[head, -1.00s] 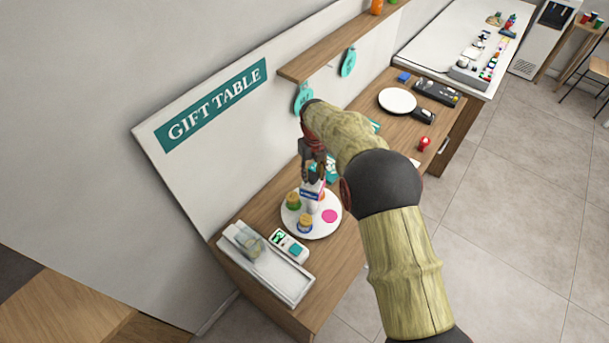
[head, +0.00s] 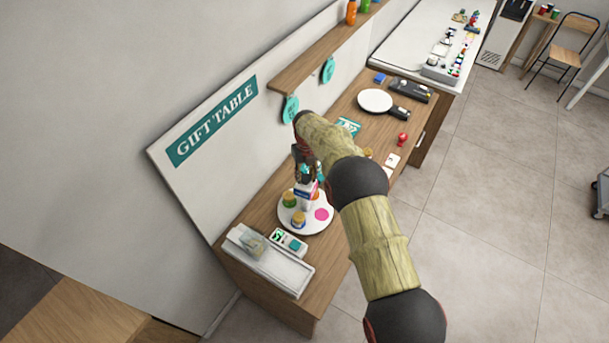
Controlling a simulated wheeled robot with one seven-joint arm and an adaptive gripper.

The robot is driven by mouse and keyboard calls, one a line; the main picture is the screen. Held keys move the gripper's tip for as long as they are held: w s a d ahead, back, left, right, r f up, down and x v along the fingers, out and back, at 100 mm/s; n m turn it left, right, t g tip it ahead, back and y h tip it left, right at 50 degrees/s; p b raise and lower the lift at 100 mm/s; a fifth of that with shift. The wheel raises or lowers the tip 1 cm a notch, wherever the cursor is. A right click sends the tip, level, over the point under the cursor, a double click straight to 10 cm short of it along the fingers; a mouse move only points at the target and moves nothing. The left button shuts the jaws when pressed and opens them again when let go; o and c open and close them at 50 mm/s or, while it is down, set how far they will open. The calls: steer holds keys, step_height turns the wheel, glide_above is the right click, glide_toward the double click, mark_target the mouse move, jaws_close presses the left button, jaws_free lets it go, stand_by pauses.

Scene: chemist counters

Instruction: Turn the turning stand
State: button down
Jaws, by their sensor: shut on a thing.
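The turning stand (head: 312,224) is a round white disc on the wooden gift table. It bears a green-lidded jar (head: 289,199), a yellow-brown jar (head: 298,218), a pink round spot (head: 321,214) and a small white box with a blue band (head: 306,193) near its middle. My gripper (head: 307,178) comes down from above over the far part of the stand, at the white box. It appears shut at the top of that box; the fingertips are small and partly hidden, so the exact contact is unclear.
A white tray (head: 282,271) and a card terminal (head: 289,243) lie in front of the stand. Beyond my arm are a white round plate (head: 375,101), a red item (head: 403,139) and dark devices (head: 409,92). A shelf (head: 325,52) with hanging teal tags runs along the wall.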

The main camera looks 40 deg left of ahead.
steer(key=shift+w+a+r, duration=0.1)
steer(key=shift+r, duration=0.05)
steer(key=c, duration=1.3)
jaws_free()
step_height(320, 180, up, 12)
